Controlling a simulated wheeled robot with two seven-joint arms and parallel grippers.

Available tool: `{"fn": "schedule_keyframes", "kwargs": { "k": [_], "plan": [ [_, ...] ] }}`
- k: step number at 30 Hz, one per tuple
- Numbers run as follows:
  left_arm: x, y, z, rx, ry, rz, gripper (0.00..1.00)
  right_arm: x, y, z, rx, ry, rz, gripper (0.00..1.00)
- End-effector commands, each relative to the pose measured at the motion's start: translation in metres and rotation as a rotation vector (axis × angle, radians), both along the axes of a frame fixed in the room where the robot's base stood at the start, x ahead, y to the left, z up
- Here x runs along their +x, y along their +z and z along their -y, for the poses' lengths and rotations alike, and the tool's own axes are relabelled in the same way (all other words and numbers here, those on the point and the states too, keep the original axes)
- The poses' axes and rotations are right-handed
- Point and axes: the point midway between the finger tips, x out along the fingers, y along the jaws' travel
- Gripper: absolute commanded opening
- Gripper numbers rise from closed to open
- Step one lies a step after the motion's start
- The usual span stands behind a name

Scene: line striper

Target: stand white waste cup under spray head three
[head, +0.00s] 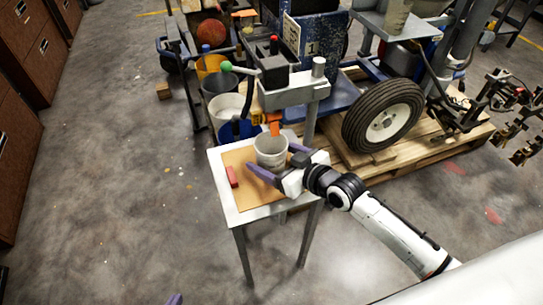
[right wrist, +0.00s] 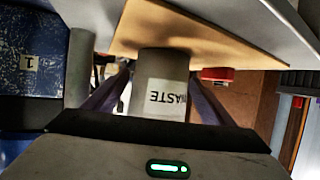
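The white waste cup (head: 270,152) is upright over the brown board (head: 247,202) on the small table, below an orange nozzle (head: 274,126) of the striper. I see no number on this nozzle. In the right wrist view the cup (right wrist: 158,75) shows upside down with its WASTE label. My right gripper (head: 277,160) has its purple fingers on both sides of the cup, close against its wall. I cannot tell whether the cup's base touches the board. Of my left gripper only a purple fingertip (head: 175,299) shows at the bottom edge.
The striper's grey arm (head: 296,91) and post stand behind the table. Buckets (head: 228,108) stand at its back left and a wheel (head: 383,116) on a pallet at its right.

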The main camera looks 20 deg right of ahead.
Motion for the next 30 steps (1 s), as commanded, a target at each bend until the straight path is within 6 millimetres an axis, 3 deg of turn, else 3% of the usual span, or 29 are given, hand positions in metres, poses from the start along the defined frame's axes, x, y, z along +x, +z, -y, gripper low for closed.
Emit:
{"fn": "schedule_keyframes", "kwargs": {
  "k": [11,24,30],
  "plan": [
    [0.000,0.002,0.000,0.002,0.000,-0.001,0.00,-0.003,0.004,0.002,-0.002,-0.001,0.000,0.78],
    [-0.004,0.012,-0.002,0.012,-0.002,-0.012,0.00,-0.075,0.036,0.034,-0.004,0.002,-0.003,0.78],
    [-0.003,0.015,-0.001,0.010,-0.002,-0.010,0.00,-0.096,0.046,0.043,0.000,0.000,-0.001,0.78]
  ]
}}
